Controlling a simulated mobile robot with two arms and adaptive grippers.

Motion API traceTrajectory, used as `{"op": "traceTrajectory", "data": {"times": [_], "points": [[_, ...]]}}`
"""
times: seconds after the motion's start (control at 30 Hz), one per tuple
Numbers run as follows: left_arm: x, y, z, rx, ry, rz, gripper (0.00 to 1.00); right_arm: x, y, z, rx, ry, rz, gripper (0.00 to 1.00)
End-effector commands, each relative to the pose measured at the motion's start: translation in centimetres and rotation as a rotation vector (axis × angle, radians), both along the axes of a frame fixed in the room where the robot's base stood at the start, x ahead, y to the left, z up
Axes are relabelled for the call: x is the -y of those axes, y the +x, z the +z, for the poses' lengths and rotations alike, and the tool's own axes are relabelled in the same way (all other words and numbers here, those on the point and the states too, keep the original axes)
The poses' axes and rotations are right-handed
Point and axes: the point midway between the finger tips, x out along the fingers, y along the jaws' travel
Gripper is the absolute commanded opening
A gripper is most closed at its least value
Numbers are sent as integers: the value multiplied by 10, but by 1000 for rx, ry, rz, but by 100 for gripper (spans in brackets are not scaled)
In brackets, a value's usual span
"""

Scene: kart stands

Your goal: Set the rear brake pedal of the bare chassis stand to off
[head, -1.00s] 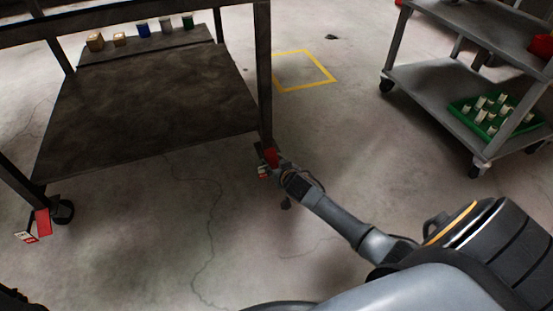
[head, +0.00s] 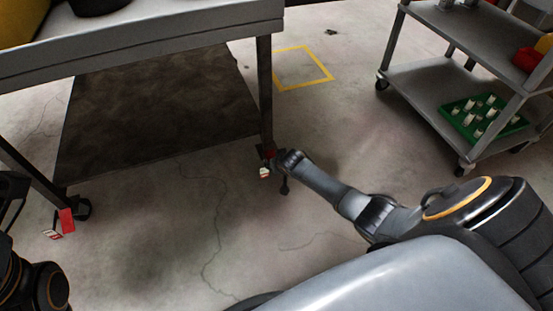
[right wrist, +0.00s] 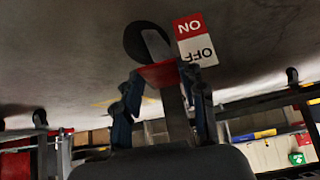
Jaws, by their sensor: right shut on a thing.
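The stand (head: 155,48) is a grey-topped table with a dark lower shelf. A red brake pedal sits at its right caster, mostly hidden by my right gripper (head: 277,158) in the head view. In the right wrist view the red pedal (right wrist: 160,73) lies between the two blue-grey fingers of my right gripper (right wrist: 160,95), which is shut on it. An ON/OFF label (right wrist: 196,40) stands beside the pedal, upside down there. A second red pedal (head: 67,220) is at the left caster. My left arm shows at the left edge; its fingertips cannot be made out.
A grey shelf cart (head: 420,85) stands at the right, with a green tray (head: 483,118) of pale pieces on its lower shelf. A yellow square (head: 303,67) is marked on the floor. The concrete floor between stand and cart is clear.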

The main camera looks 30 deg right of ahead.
Motion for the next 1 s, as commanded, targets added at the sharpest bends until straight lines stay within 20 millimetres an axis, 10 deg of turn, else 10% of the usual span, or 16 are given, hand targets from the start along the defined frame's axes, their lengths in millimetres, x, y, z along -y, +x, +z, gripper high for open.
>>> {"op": "traceTrajectory", "data": {"times": [0.53, 0.57, 0.67, 1.0], "points": [[0, 1, -2, -12, -1, -1, 54, 0, 2, 3, -9, 4, 1, 0], [0, 1, -2, -12, -1, -1, 54, 0, 2, 3, -9, 4, 1, 45], [0, 1, -2, -12, -1, -1, 54, 0, 2, 3, -10, 3, 1, 64], [-1, 1, -2, -14, -1, 0, 54, 0, 1, 2, -11, 4, 1, 64]]}}
